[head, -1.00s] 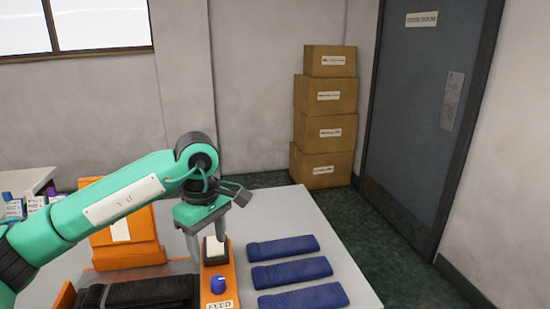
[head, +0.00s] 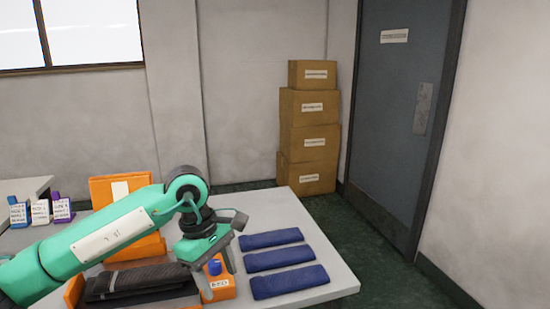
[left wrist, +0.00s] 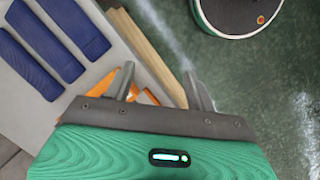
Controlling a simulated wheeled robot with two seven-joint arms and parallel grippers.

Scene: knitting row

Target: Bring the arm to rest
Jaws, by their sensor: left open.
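My left arm comes in from the left in the head view. My left gripper (head: 215,280) hangs pointing down, open, with nothing seen between its fingers. It overlaps the orange box (head: 219,292) with a blue knob (head: 214,267) and a white label, hiding part of it; I cannot tell the gap. In the left wrist view the open fingers (left wrist: 160,72) lie over the table's edge and floor, with a bit of orange behind them. My right gripper is not in view.
Three folded blue strips (head: 285,260) lie on the pale table (head: 335,282), right of the gripper. Dark folded fabric (head: 145,280) lies left, before an orange upright stand (head: 110,190). Small labelled boxes (head: 40,210) stand far left. Stacked cartons (head: 308,146) and a door (head: 405,120) are behind.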

